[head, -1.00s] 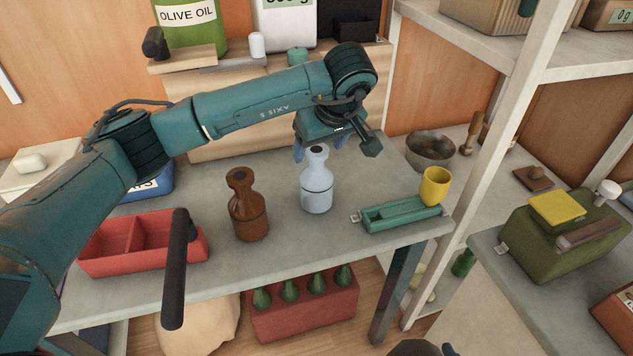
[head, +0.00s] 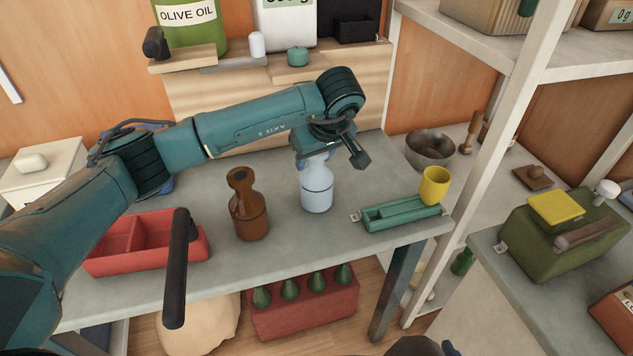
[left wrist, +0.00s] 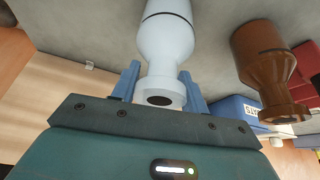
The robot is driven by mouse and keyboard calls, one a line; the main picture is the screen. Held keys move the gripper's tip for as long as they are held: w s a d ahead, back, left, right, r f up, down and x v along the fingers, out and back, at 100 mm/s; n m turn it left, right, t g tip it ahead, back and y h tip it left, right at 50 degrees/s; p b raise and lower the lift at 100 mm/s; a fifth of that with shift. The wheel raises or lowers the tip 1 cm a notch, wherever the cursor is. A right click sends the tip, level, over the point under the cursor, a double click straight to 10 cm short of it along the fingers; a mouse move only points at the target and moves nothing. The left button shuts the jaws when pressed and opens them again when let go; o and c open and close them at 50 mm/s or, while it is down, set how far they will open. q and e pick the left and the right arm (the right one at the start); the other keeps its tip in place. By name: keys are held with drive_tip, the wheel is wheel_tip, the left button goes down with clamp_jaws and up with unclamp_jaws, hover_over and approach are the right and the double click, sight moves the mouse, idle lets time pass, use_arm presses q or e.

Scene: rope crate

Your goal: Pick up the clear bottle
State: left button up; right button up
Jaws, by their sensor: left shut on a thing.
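The clear bottle (head: 317,188) looks pale blue-white and stands upright on the grey table, between the brown bottle and the green tray. My left gripper (head: 314,158) is over its top, shut on its neck. In the left wrist view, the bottle (left wrist: 166,45) has its mouth close to the gripper's palm, with the blue fingers (left wrist: 158,88) on either side of the neck. The gripper hides the bottle's top in the head view. My right gripper is not in view.
The brown bottle (head: 247,207) stands just left of the clear one. A red divided tray (head: 185,247) is farther left. A green tray (head: 400,218) with a yellow cup (head: 435,186) at its end is on the right, near the table edge.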

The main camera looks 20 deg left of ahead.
use_arm(q)
clamp_jaws()
drive_tip(key=shift+r, duration=0.2)
